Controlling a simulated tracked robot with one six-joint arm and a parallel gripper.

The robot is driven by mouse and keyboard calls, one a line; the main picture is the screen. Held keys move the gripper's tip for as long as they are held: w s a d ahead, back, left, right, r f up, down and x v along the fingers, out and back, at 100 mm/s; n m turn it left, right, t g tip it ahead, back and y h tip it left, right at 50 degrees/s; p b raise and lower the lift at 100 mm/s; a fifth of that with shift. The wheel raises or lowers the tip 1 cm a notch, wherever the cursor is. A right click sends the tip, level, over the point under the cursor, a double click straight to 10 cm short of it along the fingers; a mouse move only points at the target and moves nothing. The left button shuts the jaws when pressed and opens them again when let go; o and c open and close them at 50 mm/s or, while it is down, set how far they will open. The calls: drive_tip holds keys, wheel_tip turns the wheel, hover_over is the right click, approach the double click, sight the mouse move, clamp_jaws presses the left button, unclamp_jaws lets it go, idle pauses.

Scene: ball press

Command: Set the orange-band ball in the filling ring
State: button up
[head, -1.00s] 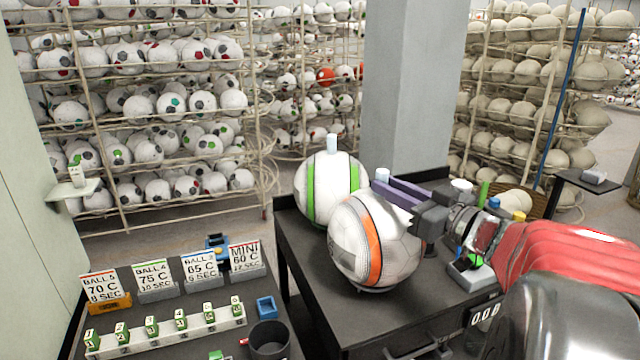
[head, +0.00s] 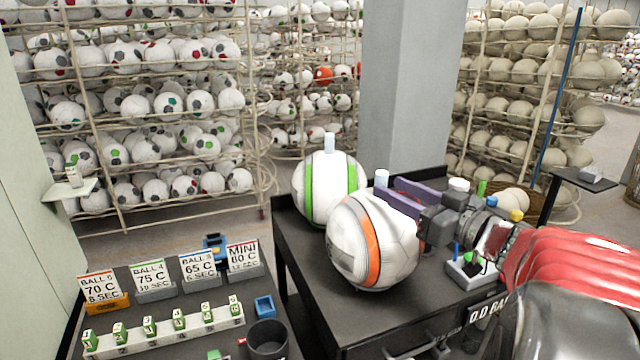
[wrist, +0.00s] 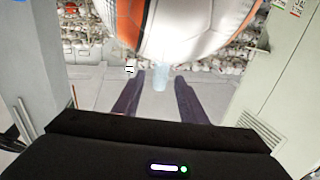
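The orange-band ball (head: 346,243), white and grey with an orange stripe, rests at the front of the dark table, with a pale cylindrical stem (head: 381,178) at its top. My gripper (head: 399,192) is just right of this stem, its purple fingers apart. In the wrist view my gripper (wrist: 160,76) is open; the stem (wrist: 161,78) shows between or just beyond its fingertips, and the ball (wrist: 200,22) fills the top. I cannot tell whether the fingers touch the stem. I cannot make out a filling ring; the ball hides the surface beneath it.
A green-band ball (head: 318,190) with its own stem stands close behind. A small box with coloured pegs (head: 471,271) is beside my arm. Temperature cards (head: 199,268), numbered green blocks (head: 179,318) and a dark cup (head: 268,340) fill the left bench. A grey pillar (head: 411,85) stands behind.

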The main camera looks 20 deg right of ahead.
drive_tip(key=v, duration=0.9)
drive_tip(key=shift+s, duration=0.35)
idle(0.4)
